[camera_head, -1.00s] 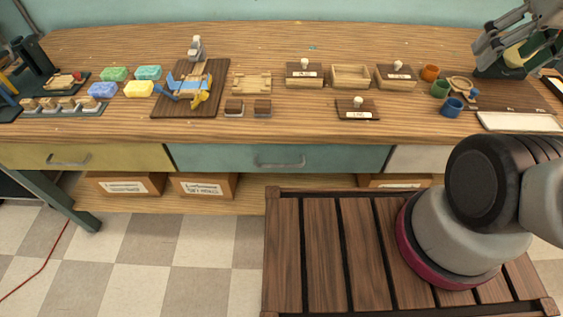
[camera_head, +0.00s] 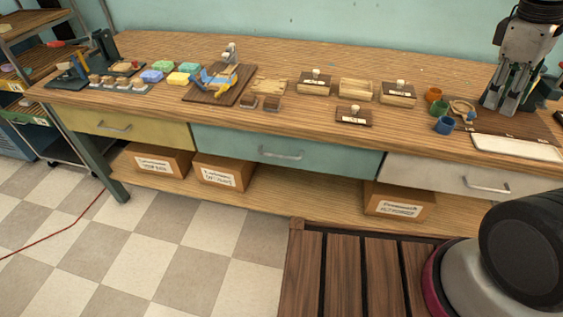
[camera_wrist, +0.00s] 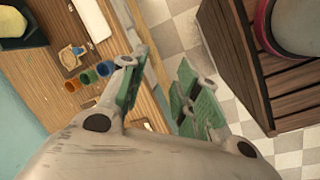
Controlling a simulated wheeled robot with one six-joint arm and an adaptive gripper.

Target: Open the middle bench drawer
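The middle bench drawer (camera_head: 335,160) is teal, between a yellow drawer (camera_head: 95,127) on the left and a white drawer (camera_head: 430,174) on the right. Its front looks flush with the bench (camera_head: 330,122), so it is shut. Its grey bar handle (camera_head: 281,155) is in clear view. My gripper (camera_head: 496,103) is above the right end of the bench top, pointing down, well to the right of the teal drawer and above its handle. In the wrist view my gripper (camera_wrist: 163,65) has its green-padded fingers apart with nothing between them. The teal drawer cannot be made out there.
Cardboard boxes (camera_head: 225,172) stand on the lower shelf under the drawers. Cups (camera_head: 444,124), wooden boxes (camera_head: 398,95) and coloured soaps (camera_head: 189,67) are on the bench top. A shelf rack (camera_head: 30,125) stands at the left. Open checkered floor (camera_head: 150,240) lies in front at left.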

